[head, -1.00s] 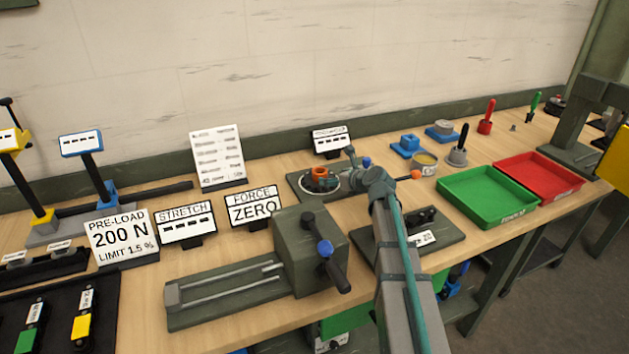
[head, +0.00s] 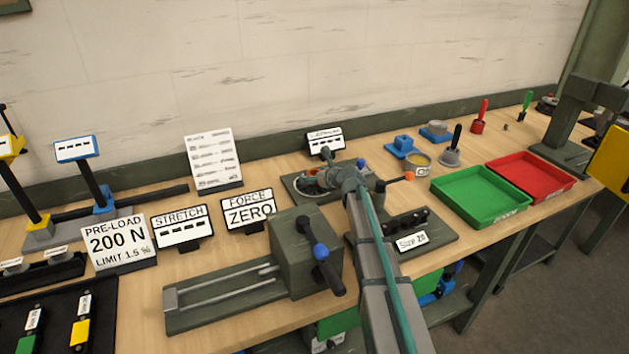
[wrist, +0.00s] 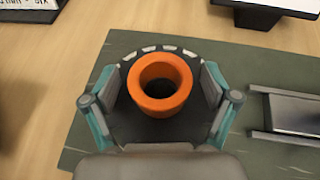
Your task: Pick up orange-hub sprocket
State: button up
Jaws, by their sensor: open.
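The orange-hub sprocket shows in the wrist view as an orange ring-shaped hub (wrist: 160,84) with a dark centre hole. Pale teeth or marks show behind it on a dark round part. My gripper (wrist: 163,88) is open, with one finger on each side of the hub. I see gaps between the fingers and the hub. In the head view my gripper and wrist (head: 345,178) are over the green-grey plate at the back of the bench, and they hide most of the sprocket. Only a bit of orange (head: 311,172) shows there.
A grey-green plate (wrist: 245,60) lies under the sprocket, with a metal rail piece (wrist: 290,108) to the right. A dark vise-like block (head: 300,245) stands in front. The green tray (head: 470,190) and red tray (head: 530,172) lie to the right. A sign (head: 325,140) stands behind.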

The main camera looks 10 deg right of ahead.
grip_shut()
jog(key=shift+r, duration=0.1)
dwell(0.4)
jog(key=shift+r, duration=0.15)
